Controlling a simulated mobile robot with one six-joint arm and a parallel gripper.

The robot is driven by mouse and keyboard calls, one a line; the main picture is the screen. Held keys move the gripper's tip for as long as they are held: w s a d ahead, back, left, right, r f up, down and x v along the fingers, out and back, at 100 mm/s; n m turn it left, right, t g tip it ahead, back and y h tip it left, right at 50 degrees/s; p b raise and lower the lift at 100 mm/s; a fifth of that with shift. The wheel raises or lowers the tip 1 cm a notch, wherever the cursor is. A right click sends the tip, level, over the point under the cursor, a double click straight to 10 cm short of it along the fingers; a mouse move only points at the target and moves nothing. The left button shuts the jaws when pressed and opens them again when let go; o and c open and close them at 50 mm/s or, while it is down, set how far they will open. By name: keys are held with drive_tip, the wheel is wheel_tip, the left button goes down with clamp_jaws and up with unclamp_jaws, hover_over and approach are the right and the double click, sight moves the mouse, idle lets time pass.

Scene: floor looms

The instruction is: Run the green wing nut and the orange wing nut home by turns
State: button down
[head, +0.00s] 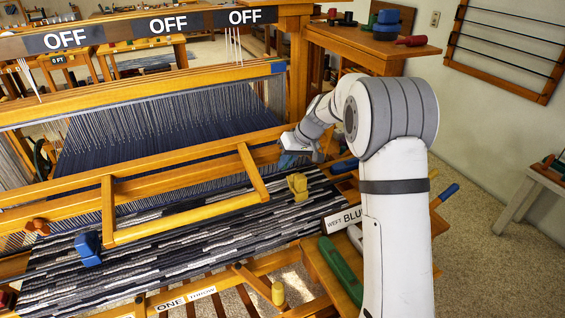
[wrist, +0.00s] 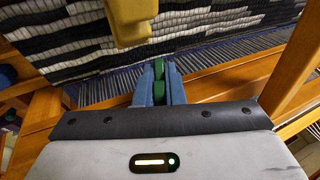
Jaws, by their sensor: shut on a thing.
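My gripper (wrist: 159,82) has its two blue-grey fingers closed on a small green piece, the green wing nut (wrist: 158,68), in the wrist view. In the head view my gripper (head: 290,159) is at the right end of the loom's wooden frame, and the green wing nut cannot be made out there. An orange knob (head: 37,226), which looks like the orange wing nut, sits at the far left end of the frame, well away from my gripper. The nuts' threads are not visible.
A yellow block (head: 298,185) stands close to my gripper and looms in the wrist view (wrist: 131,20). A blue block (head: 88,248) sits on the striped cloth (head: 190,240) at left. A wooden beater (head: 180,186) spans the loom. A green shuttle (head: 340,270) lies at lower right.

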drive_tip(key=shift+s+a+f, duration=0.15)
drive_tip(key=shift+s+f, duration=0.05)
drive_tip(key=shift+f, duration=0.05)
drive_tip(key=c, duration=1.6)
unclamp_jaws()
drive_tip(key=shift+w+r, duration=0.1)
drive_tip(key=shift+w, duration=0.05)
drive_tip(key=shift+o, duration=0.4)
drive_tip(key=shift+r, duration=0.1)
drive_tip(key=v, duration=0.7)
drive_tip(key=shift+d+r+b, duration=0.2)
drive_tip(key=shift+r+b, duration=0.1)
drive_tip(key=shift+b, duration=0.05)
